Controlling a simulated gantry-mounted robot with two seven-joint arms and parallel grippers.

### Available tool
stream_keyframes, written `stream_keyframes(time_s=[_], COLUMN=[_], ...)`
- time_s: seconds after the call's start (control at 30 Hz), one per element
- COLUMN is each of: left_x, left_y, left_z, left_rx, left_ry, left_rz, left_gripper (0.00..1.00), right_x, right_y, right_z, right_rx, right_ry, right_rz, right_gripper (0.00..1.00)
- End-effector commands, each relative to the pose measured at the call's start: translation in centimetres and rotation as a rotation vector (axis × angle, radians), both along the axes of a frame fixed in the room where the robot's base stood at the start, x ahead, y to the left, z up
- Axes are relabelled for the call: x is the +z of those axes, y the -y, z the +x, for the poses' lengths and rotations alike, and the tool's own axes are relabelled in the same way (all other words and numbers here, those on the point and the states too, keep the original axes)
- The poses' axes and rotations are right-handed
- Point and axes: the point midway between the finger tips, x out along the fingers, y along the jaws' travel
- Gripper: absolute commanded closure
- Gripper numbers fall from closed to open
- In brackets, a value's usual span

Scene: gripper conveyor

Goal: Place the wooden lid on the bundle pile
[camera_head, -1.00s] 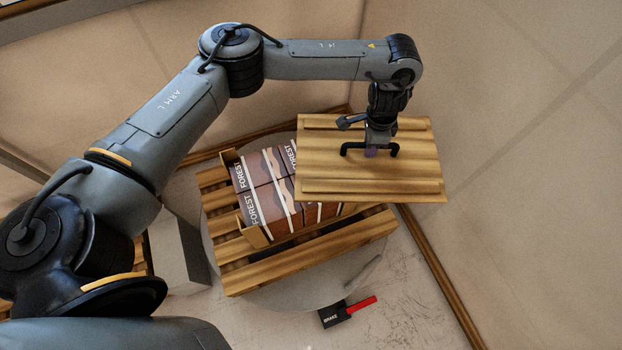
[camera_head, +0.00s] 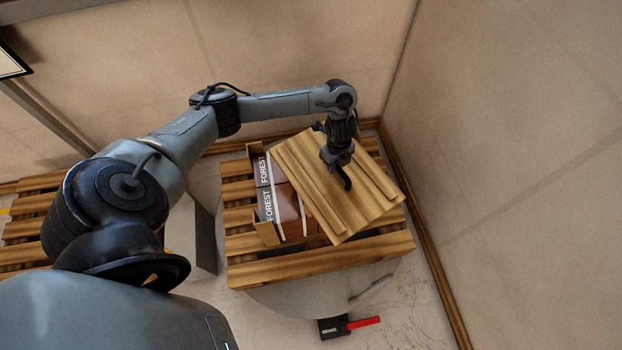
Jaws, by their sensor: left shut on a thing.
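The wooden lid (camera_head: 312,190) is a flat board with two battens and a black handle. My left gripper (camera_head: 338,160) is shut on that handle. It holds the lid over the right part of the bundle pile, turned at an angle to it. The bundle pile (camera_head: 268,203) is made of brown and white FOREST packs and stands on a slatted wooden pallet (camera_head: 300,270). The lid hides the pile's right part, and I cannot tell whether it touches the packs. My right gripper is not in view.
The pallet rests on a round grey plate (camera_head: 290,300). A black BRAKE box with a red lever (camera_head: 335,327) lies in front. Walls close in behind and on the right. Another slatted pallet (camera_head: 25,232) is at the left, and a grey block (camera_head: 190,235) stands between.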

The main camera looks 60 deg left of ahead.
Motion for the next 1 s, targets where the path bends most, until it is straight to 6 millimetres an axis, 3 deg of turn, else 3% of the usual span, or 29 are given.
stream_keyframes(time_s=[0.2, 0.4, 1.0], left_x=[-1.1, -1.4, -6.5], left_y=[-4.2, -6.6, -7.6], left_z=[-2.7, -4.1, -4.6], left_rx=[0.011, 0.015, 0.017], left_ry=[0.001, 0.003, 0.005], left_rz=[0.0, 0.0, -0.002], left_gripper=[1.0, 1.0, 1.0], right_x=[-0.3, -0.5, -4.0], right_y=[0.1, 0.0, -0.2], right_z=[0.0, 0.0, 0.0], right_rx=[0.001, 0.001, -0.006], right_ry=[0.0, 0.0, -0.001], right_rz=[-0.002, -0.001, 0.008], right_gripper=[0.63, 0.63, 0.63])
